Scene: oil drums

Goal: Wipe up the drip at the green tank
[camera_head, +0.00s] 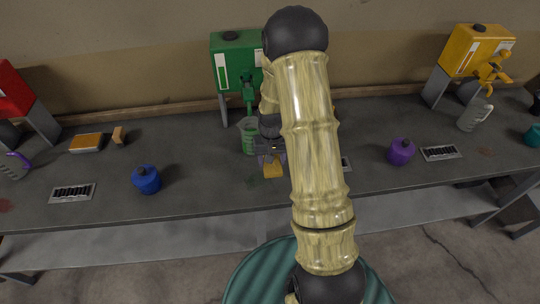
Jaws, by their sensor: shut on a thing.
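The green tank (236,62) stands on legs against the wall, left of my arm, with a green tap on its front. A clear jug with green liquid (248,137) stands under the tap. A faint dark green drip (249,183) shows on the bench in front of the jug. My gripper (270,156) is right next to the jug in the picture, pointing down and shut on a yellow sponge (273,171). The sponge is right of the drip and at or close to the bench top; contact is unclear. My arm hides part of the tank's right side.
The grey bench (210,192) also carries a blue pot (146,180), a purple pot (401,152), a yellow-topped block (87,143), a small tan block (118,135) and drain grates (73,192). A red tank (12,92) and a yellow tank (474,50), with a jug (474,114), stand at the sides.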

